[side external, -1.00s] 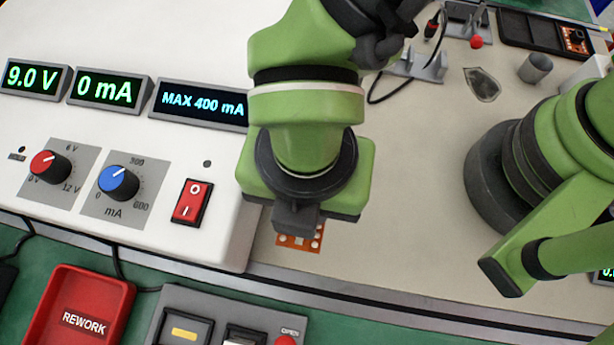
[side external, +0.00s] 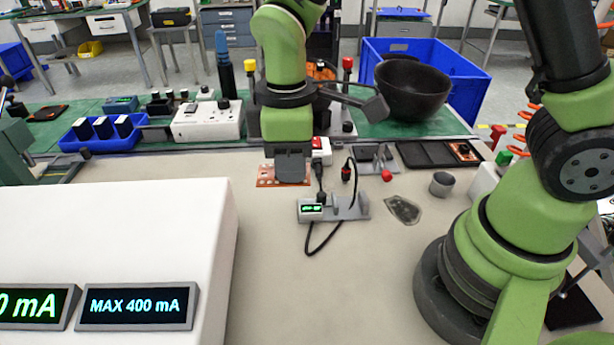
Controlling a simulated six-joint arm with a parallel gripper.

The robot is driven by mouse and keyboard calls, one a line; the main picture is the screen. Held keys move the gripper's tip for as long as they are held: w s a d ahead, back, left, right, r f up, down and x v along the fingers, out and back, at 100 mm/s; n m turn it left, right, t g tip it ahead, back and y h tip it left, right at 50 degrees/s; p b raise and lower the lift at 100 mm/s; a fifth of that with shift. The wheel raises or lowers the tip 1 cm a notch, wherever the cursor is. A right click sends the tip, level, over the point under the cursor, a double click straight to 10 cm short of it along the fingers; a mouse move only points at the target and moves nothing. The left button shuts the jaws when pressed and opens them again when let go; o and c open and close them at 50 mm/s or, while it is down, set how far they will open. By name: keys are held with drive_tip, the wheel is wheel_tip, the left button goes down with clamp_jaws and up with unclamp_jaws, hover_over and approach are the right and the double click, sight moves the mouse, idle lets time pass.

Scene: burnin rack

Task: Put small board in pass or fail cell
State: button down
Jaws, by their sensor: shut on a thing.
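My gripper (side external: 291,172) points down over the pale bench and is shut on the small orange-brown board (side external: 268,181), which shows past both sides of the jaws. The fingertips are hidden behind the gripper body, and I cannot tell how high the board is above the bench. A black tray with cells (side external: 418,155) lies to the right, at the far side of the bench. Another small orange board (side external: 464,149) lies in its right-hand cell; the cell to its left looks empty. I cannot read any pass or fail mark.
A grey fixture with a small green display (side external: 348,209) and a looped black cable stands just right of my gripper. A grey cup (side external: 441,185) and a dark flat pouch (side external: 403,210) lie farther right. A white power supply (side external: 130,240) fills the left front.

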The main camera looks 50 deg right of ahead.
drive_tip(key=d+r+m, duration=0.2)
drive_tip(key=d+m, duration=0.6)
drive_tip(key=d, duration=0.2)
drive_tip(key=shift+r+m, duration=0.2)
drive_tip(key=shift+m, duration=0.1)
drive_tip(key=shift+w, duration=0.1)
